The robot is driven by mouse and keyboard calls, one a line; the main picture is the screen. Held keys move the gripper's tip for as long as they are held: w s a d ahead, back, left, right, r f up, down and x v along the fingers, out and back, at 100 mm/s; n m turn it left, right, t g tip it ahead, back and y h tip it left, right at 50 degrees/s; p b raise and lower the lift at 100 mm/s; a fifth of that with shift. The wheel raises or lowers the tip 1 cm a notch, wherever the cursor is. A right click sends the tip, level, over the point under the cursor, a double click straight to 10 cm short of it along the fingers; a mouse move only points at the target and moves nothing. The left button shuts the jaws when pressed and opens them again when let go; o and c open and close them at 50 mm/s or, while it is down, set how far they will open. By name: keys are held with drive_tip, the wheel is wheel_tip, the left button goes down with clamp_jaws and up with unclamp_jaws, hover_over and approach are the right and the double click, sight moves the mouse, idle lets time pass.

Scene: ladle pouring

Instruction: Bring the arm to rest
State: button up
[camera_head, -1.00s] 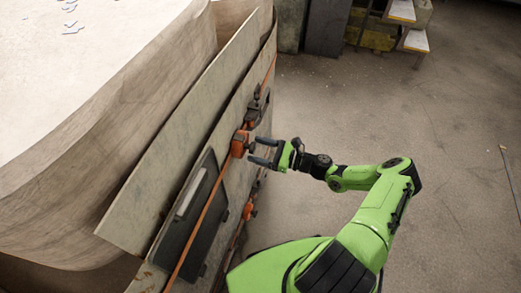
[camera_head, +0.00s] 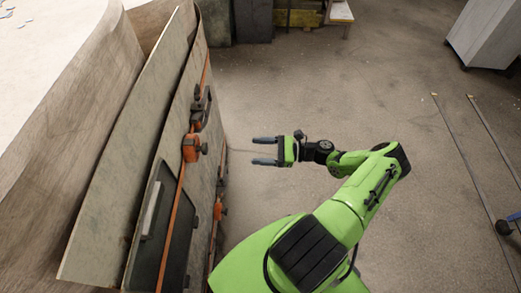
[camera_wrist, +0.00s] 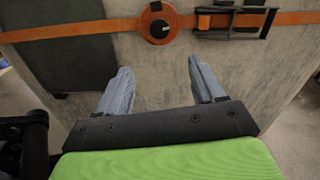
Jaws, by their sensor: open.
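My gripper (camera_head: 264,151) is open and empty in the head view, at the end of my bent green arm. Its two fingers point left toward the panel (camera_head: 205,140) with the orange strap, with a gap of floor showing between. In the wrist view the two grey fingers (camera_wrist: 160,90) are spread apart with nothing between them but the grey panel surface (camera_wrist: 155,70) behind.
An orange strap (camera_head: 172,232) with an orange buckle (camera_head: 191,148) runs along the panel; the round buckle also shows in the wrist view (camera_wrist: 158,23). A dark plate (camera_head: 178,235) sits on the panel. Open floor (camera_head: 330,80) lies right. A white cabinet (camera_head: 487,32) stands far right.

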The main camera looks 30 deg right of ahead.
idle(0.3)
drive_tip(key=s+a+r+n+g+h+p, duration=0.25)
drive_tip(key=r+n+g+h, duration=0.2)
drive_tip(key=r, duration=0.35)
drive_tip(key=s+a+r+n+g+h+p, duration=0.1)
drive_tip(key=a+r+n+g+h, duration=0.25)
drive_tip(key=r+n, duration=0.35)
drive_tip(key=s+a+r+n+g+h+p, duration=0.1)
drive_tip(key=a+r+n+g+h+p, duration=0.25)
drive_tip(key=r, duration=0.55)
drive_tip(key=s+a+r+n+t+h+p, duration=0.1)
drive_tip(key=s+a+r+n+t+h, duration=0.2)
drive_tip(key=s+r, duration=1)
drive_tip(key=a+r+n+t, duration=0.1)
drive_tip(key=n+t, duration=0.2)
drive_tip(key=n, duration=0.2)
drive_tip(key=shift+s+r+n, duration=0.3)
drive_tip(key=shift+s, duration=0.1)
